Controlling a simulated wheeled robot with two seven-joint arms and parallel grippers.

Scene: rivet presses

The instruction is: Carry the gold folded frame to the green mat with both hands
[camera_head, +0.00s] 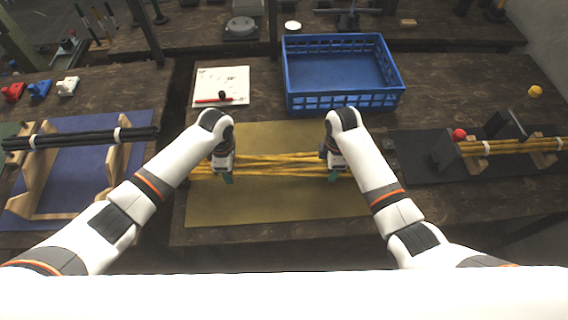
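The gold folded frame (278,163) looks like a bundle of thin yellow rods. It lies across an olive-yellow mat (270,205) in the middle of the table. My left gripper (224,176) is at the left part of the bundle. My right gripper (332,174) is at its right part. Both point down at the rods, and the hands hide where the fingers meet them, so I cannot tell whether they are shut. A small piece of green surface (8,130) shows at the far left edge; no other clearly green mat is in view.
A blue crate (345,100) stands just behind the mat, beside a white sheet (222,75) with a red pen. Black rods (80,139) rest on wooden stands at left, over a blue mat (88,178). More yellow rods (510,146) lie in a holder at right.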

